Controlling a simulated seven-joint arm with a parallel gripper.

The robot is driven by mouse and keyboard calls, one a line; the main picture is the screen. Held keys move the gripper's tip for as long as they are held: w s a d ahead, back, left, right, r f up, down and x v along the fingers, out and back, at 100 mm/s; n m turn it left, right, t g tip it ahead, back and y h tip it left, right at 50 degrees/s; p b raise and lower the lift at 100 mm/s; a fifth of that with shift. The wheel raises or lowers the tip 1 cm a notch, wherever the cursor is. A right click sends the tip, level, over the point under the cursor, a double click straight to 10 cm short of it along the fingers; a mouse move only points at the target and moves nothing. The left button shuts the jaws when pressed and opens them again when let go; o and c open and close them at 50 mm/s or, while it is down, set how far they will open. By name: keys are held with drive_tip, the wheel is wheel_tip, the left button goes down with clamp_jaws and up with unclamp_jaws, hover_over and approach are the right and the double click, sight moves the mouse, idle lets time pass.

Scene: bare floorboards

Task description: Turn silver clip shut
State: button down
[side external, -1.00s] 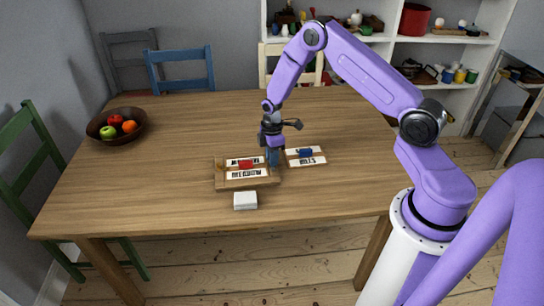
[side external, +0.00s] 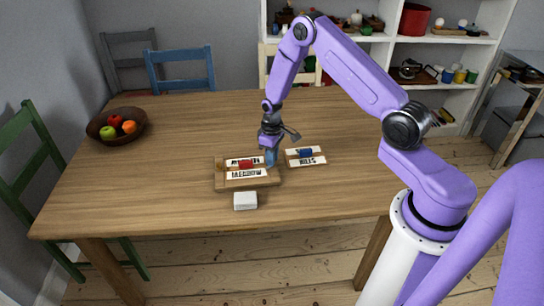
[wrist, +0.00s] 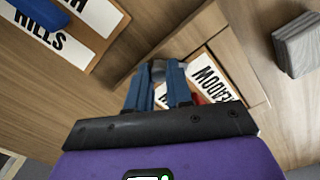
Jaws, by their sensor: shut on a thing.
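The silver clip (wrist: 158,69) shows as a small grey piece between my fingertips in the wrist view, at the edge of a wooden frame. My gripper (wrist: 158,78) has blue fingers and is shut on it. In the side view my gripper (side external: 271,158) is low over the frame's right end, and the clip is too small to make out there. The wooden frame (side external: 219,184) lies flat on the table with white lettered cards (side external: 247,174) in it and a red block (side external: 246,164) across them. My fingers partly hide the cards in the wrist view. The clip's exact angle is unclear.
A second lettered board (side external: 318,160) with a blue block (side external: 305,154) lies close right of the frame. A pale grey block (side external: 245,201) sits in front of the frame. A fruit bowl (side external: 103,135) stands at far left. The rest of the table (side external: 170,120) is clear.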

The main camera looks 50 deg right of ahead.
drive_tip(key=m, duration=0.4)
drive_tip(key=shift+m, duration=2.2)
drive_tip(key=c, duration=1)
unclamp_jaws()
drive_tip(key=shift+r, duration=0.1)
wheel_tip(320, 180, up, 17)
drive_tip(key=shift+r, duration=0.15)
